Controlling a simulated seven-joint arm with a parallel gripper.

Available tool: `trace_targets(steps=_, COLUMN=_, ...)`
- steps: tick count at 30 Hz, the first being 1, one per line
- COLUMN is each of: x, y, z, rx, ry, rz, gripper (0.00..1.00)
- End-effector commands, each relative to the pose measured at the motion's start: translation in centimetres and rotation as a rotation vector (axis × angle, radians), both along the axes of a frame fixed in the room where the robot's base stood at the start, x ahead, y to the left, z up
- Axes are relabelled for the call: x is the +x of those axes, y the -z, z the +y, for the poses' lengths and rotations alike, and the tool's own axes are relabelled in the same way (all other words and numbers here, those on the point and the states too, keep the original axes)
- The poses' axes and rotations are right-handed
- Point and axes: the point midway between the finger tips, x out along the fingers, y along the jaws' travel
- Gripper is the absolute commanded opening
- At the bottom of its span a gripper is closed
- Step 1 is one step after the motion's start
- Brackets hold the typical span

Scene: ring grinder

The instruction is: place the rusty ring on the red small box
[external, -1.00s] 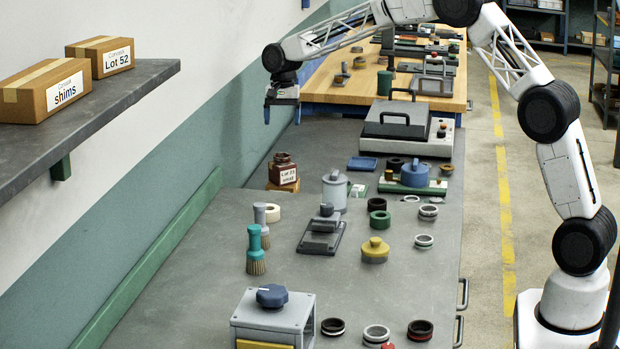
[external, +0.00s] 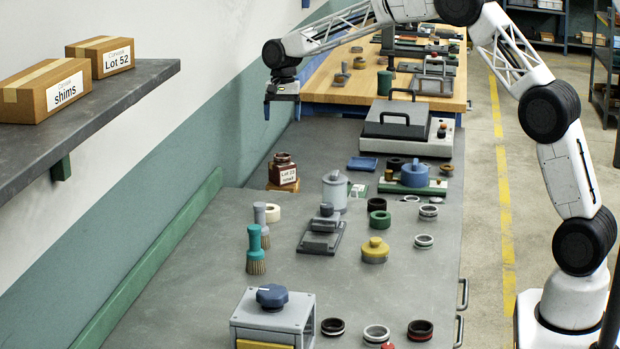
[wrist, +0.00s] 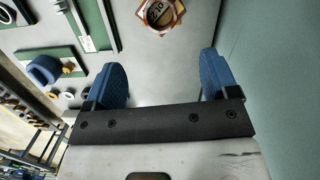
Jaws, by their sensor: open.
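My gripper (external: 282,110) is open and empty, high over the far left of the grey bench; its blue fingers also show spread in the wrist view (wrist: 160,74). A dark red-brown container (external: 283,167) with a white "small" label stands on an orange-brown block (external: 282,186) below it. They also show between and beyond the fingers in the wrist view (wrist: 160,12); I cannot tell whether either is the red small box.
A grey lidded machine (external: 405,130) and a blue knob on a green plate (external: 414,173) stand farther back. The wall and shelf (external: 110,95) bound the left side.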

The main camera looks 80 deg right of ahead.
Motion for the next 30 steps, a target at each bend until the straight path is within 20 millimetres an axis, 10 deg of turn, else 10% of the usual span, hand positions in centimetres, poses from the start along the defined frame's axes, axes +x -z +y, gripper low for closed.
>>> trace_targets(steps=14, x=-3.5, y=-4.4, z=5.7, rx=-0.022, ry=-0.13, rz=-0.031, gripper=0.8)
trace_targets(steps=30, x=-13.9, y=-11.6, z=17.8, rx=-0.071, ry=-0.431, rz=-0.097, gripper=0.8)
